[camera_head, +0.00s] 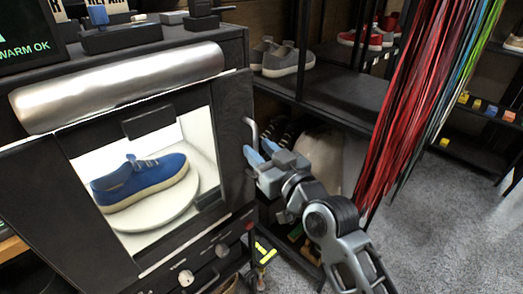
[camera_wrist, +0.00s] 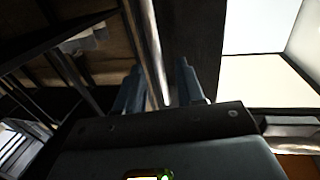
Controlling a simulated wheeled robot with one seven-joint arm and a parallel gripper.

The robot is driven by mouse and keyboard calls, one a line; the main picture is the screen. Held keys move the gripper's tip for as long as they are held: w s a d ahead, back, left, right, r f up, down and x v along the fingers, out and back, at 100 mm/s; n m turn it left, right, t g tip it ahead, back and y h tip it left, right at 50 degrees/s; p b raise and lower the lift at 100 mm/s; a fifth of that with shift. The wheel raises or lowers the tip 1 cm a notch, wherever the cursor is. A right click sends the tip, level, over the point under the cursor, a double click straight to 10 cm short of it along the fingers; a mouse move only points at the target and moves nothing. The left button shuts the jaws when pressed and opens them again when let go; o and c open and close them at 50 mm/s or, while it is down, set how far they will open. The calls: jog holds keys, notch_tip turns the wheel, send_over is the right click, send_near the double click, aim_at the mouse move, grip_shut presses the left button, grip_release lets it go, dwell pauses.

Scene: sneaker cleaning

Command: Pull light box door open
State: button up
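The light box (camera_head: 232,100) stands at the left in the head view, with a bright window in its dark front door. Through it a blue sneaker (camera_head: 150,180) shows on a white round turntable (camera_head: 170,210). The door looks shut or nearly so. A thin silver handle (camera_head: 249,124) runs along the door's right edge. My gripper (camera_head: 259,158) is at the handle's lower part, coming from the lower right. In the wrist view, the handle bar (camera_wrist: 152,50) passes between the two fingers of my gripper (camera_wrist: 160,85). The fingers are apart, with a visible gap to the right finger.
A silver cylinder (camera_head: 120,88) lies across the light box's upper front. Knobs (camera_head: 186,277) sit below the window. A dark shelf with shoes (camera_head: 283,58) stands behind, to the right. Red, green and blue laces (camera_head: 420,80) hang right of my arm. Grey carpet (camera_head: 450,220) is open at the lower right.

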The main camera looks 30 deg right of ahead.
grip_shut()
dwell(0.3)
dwell(0.4)
